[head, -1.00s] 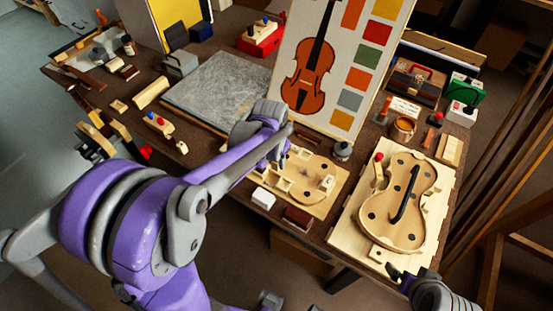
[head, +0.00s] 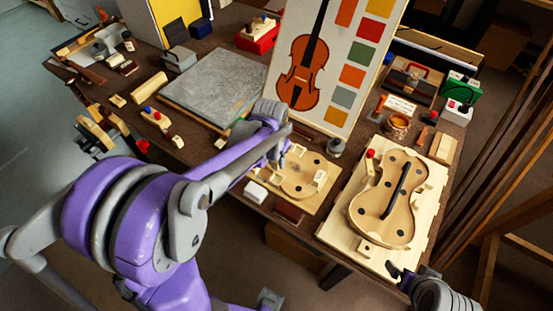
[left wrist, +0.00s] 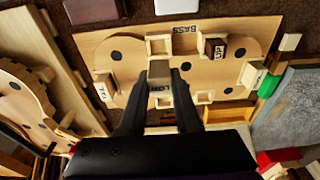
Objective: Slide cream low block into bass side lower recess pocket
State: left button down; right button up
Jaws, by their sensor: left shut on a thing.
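My left gripper (left wrist: 161,82) is shut on the cream low block (left wrist: 160,70), which bears dark letters between the fingertips in the left wrist view. The block is over the violin-shaped mould board (left wrist: 120,52), just below the open wooden pocket (left wrist: 158,38) beside the BASS label (left wrist: 185,28). I cannot tell whether block and pocket walls touch. In the head view the left gripper (head: 278,155) is over the left part of the mould board (head: 300,188), partly hiding it. My right gripper (head: 403,274) is at the lower right, away from the board; its jaw state is unclear.
A dark brown block (left wrist: 215,48) sits in the neighbouring frame. A white block (head: 256,192) and a dark red block (head: 289,213) lie along the table's front edge. The violin body on a pale board (head: 345,235) is to the right; a grey slab (head: 215,88) is behind left.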

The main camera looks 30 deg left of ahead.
aim_at(275, 162)
pick_arm(q)
jog(key=shift+f+b, duration=1.75)
jog(key=shift+f, duration=1.1)
pick_arm(e)
jog(key=f, duration=0.2)
jog(key=s+f, duration=0.1)
jog(key=f, duration=0.1)
jog(key=shift+s+f, duration=0.15)
jog(key=shift+f, duration=0.25)
jog(key=shift+f, duration=0.15)
pick_arm(q)
jog(key=shift+f+b, duration=1.1)
pick_arm(e)
jog(key=shift+s+f, duration=0.2)
jog(key=shift+f, duration=0.7)
pick_arm(q)
jog(key=c, duration=0.5)
grip_release()
jog(key=shift+c, duration=0.2)
jog(key=shift+r, duration=0.1)
jog(key=r, duration=0.3)
jog(key=s+r+p, duration=0.1)
jog(key=r, duration=0.6)
jog(key=shift+s+r, duration=0.2)
jog(key=shift+r, duration=0.15)
pick_arm(e)
jog(key=shift+w+r, duration=0.15)
jog(key=shift+r, duration=0.6)
